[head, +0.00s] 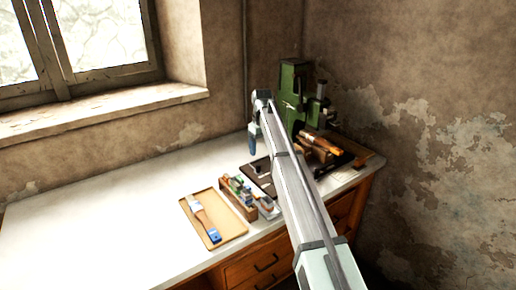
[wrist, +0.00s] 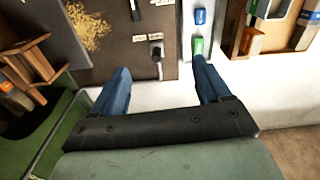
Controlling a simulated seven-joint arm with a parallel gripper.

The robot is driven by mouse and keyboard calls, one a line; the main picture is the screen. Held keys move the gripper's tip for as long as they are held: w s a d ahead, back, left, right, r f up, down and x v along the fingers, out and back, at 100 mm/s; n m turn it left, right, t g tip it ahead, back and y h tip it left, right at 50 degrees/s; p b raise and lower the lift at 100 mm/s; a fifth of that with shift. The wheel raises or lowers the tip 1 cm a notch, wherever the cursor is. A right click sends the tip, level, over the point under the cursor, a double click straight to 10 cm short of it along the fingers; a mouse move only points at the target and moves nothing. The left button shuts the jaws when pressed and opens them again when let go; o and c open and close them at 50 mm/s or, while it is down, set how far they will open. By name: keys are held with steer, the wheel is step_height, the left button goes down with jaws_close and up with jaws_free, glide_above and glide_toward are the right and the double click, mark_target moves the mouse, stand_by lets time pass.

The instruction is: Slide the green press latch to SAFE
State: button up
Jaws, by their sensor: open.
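My gripper (wrist: 161,65) is open in the wrist view, its two blue fingers spread apart with nothing held. In the head view it (head: 253,141) points down over the back of the bench, left of the green press (head: 292,92). In the wrist view a small green slider-like block (wrist: 198,46), possibly the latch, sits on a pale strip just beyond the right fingertip. A blue block (wrist: 200,17) sits above it. A dark-knobbed lever (wrist: 156,50) with small labels stands on a brown panel between the fingers. I cannot read a SAFE mark.
A tan tray (head: 186,205) with a brush lies on the white bench (head: 100,225). A wooden box (head: 238,203) of small items stands beside it. Wooden and orange-handled tools (head: 322,143) crowd the area right of my arm. The bench's left side is clear.

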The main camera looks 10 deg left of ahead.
mark_target(259, 166)
steer(key=shift+m, duration=0.3)
steer(key=w, duration=0.1)
steer(key=w+a+f, duration=0.1)
steer(key=w+f, duration=0.1)
steer(key=shift+w+a+f, duration=0.2)
steer(key=shift+a+f, duration=0.05)
steer(key=shift+a, duration=0.15)
steer(key=shift+w+f, duration=0.15)
steer(key=shift+f, duration=0.2)
step_height(259, 166, down, 10)
steer(key=shift+r, duration=0.25)
steer(key=c, duration=1.4)
steer(key=shift+w+d, duration=1)
steer(key=shift+w, duration=0.05)
